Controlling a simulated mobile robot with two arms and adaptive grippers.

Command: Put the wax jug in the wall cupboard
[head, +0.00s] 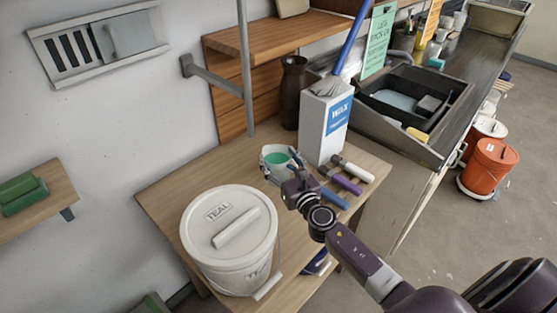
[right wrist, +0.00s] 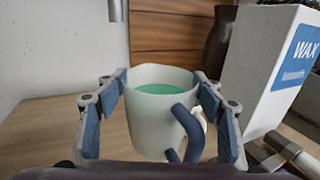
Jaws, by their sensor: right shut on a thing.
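A pale jug (head: 276,158) with green contents is on or just above the wooden table, beside the white WAX box. It also shows in the right wrist view (right wrist: 150,112), upright, with its blue handle (right wrist: 188,135) toward the camera. My right gripper (head: 284,170) is shut on the jug, with blue finger pads on both sides of its body. The jug's base is hidden, so I cannot tell if it touches the table. My left gripper is not in view. I see no cupboard that I can make out for certain.
The tall WAX box (head: 323,125) stands right behind the jug, near a dark vase (head: 293,90). A white TEAL bucket (head: 230,240) fills the table's front left. Several handled tools (head: 345,180) lie right of the jug. A wooden shelf (head: 280,35) and its metal post stand behind.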

